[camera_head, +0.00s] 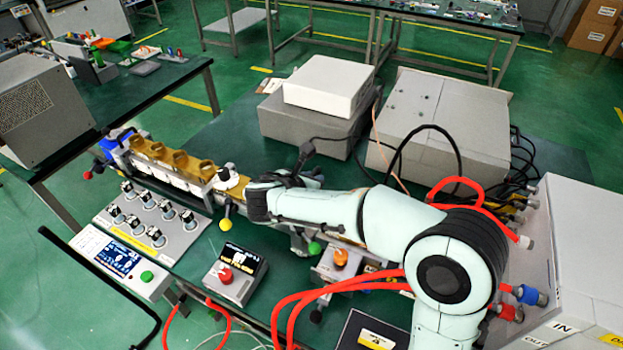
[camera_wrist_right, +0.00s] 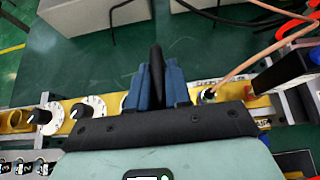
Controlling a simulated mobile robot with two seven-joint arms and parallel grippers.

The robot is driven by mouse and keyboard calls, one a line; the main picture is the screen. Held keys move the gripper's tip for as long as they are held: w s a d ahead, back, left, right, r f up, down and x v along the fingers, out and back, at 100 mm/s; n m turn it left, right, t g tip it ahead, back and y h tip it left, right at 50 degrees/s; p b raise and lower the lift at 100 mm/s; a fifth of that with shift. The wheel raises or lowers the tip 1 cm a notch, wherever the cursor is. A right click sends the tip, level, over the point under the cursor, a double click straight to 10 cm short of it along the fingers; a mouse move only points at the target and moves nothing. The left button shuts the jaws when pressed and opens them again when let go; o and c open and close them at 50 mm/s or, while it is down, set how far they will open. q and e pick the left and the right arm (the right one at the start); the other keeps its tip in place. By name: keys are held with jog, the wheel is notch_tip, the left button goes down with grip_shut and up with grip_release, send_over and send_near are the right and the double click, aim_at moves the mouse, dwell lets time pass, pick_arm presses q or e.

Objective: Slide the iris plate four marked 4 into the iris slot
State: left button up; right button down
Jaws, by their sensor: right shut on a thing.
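My right gripper (camera_head: 305,178) is above the brass waveguide rail (camera_head: 225,182), reaching in over it from the right. In the right wrist view its two blue fingers (camera_wrist_right: 157,88) are shut on a narrow black piece (camera_wrist_right: 157,62). This is probably the iris plate; no number 4 is readable on it. The gripper body hides the rail below, and I cannot make out the iris slot or tell whether the held piece touches the rail. My left gripper is not in view.
White dials with black knobs (camera_wrist_right: 82,108) sit along the rail. A copper-coloured cable (camera_wrist_right: 255,60) rises beside it. Grey boxes (camera_head: 310,120) stand behind. A switch panel (camera_head: 150,222) and a small display box (camera_head: 235,275) stand in front. Red hoses (camera_head: 300,310) run near my arm.

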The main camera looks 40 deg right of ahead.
jog(key=shift+f+b, duration=1.55)
jog(key=shift+f, duration=0.95)
jog(key=shift+f+b, duration=1.35)
jog(key=shift+f, duration=0.75)
jog(key=c, duration=1)
grip_release()
jog(key=p+v, duration=0.1)
jog(key=v, duration=1.2)
jog(key=shift+s+a+r+p, duration=0.1)
jog(key=shift+a+r+p, duration=0.05)
jog(key=shift+p, duration=0.2)
